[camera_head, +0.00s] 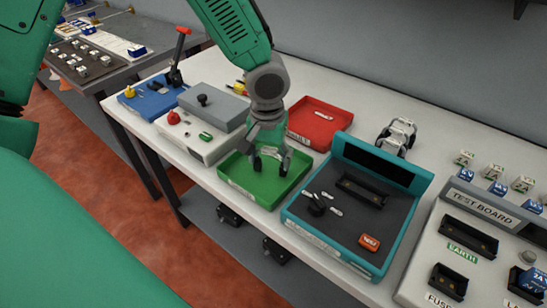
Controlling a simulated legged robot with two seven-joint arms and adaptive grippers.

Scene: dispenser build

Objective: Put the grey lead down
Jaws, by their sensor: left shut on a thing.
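My left gripper (271,161) reaches down over the green tray (240,190), with its fingers low inside the tray's outline. It is shut on a small grey thing, which I take to be the grey lead. The fingers hide most of it, so its shape and whether it touches the tray floor cannot be told. My right gripper is not in view.
A red tray (303,134) stands behind the green one. A teal-framed tester (333,241) is close on the right, with the test board (468,232) beyond. A grey-lidded box (212,108) and a blue lever device (150,103) stand left. Table front edge is near.

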